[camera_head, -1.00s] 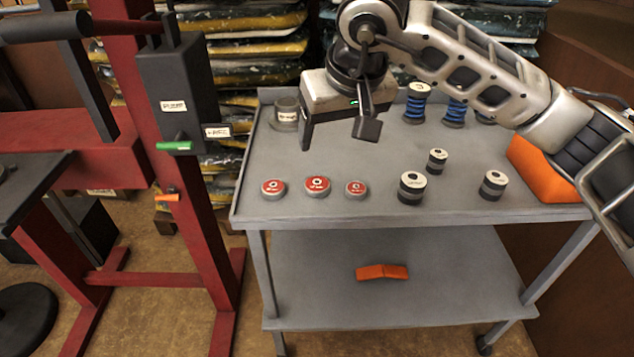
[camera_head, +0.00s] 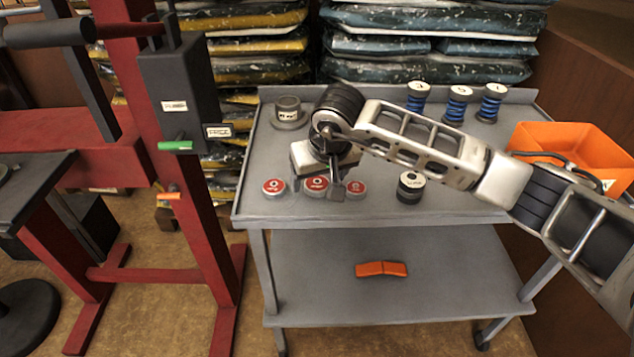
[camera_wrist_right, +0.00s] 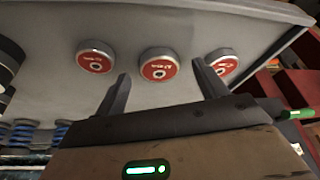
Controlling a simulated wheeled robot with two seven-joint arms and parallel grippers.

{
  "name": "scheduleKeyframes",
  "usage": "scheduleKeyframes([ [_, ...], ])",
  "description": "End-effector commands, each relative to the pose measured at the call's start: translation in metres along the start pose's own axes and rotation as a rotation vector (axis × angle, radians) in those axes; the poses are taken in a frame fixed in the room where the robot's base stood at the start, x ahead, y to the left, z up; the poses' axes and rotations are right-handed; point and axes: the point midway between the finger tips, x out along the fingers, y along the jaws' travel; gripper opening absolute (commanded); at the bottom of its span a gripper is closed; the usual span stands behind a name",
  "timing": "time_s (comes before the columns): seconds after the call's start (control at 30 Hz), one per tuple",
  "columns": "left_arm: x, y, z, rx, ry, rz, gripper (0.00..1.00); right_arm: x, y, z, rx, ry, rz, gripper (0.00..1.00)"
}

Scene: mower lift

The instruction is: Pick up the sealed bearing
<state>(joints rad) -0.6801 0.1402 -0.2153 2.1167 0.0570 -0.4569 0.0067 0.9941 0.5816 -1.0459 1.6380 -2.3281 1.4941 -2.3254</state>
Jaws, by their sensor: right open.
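Three flat round bearing-like discs with red labelled tops stand in a row near the front of the grey cart's top: left (camera_head: 273,187), middle (camera_head: 316,184) and right (camera_head: 356,187). The label print is too small for me to tell which is the sealed bearing. My right gripper (camera_head: 318,187) is open and empty, low over the row at the middle disc, which it partly covers. In the right wrist view the middle disc (camera_wrist_right: 159,65) lies just beyond the gap between the open fingertips (camera_wrist_right: 164,80). My left gripper is not in view.
The cart top (camera_head: 250,195) also bears a black-and-white cylinder (camera_head: 411,187), several blue spring-like parts (camera_head: 457,105), a grey cup (camera_head: 289,112) and an orange bin (camera_head: 575,145). A red press frame (camera_head: 190,235) stands at left. My right forearm hides part of the cart.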

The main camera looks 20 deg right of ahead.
Motion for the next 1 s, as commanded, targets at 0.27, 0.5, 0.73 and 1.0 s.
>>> scheduleKeyframes([
  [0.27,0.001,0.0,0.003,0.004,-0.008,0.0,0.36,0.01,0.0,0.0,-0.001,0.001,0.0,0.72],
  [0.5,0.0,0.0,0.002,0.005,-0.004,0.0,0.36,0.009,0.0,0.0,-0.001,0.0,0.0,0.25],
  [0.73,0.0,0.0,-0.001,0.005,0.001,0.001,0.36,0.009,0.0,0.0,-0.001,0.001,-0.001,0.2],
  [1.0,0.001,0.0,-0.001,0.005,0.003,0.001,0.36,-0.002,0.0,-0.005,-0.001,0.004,0.0,0.2],
])
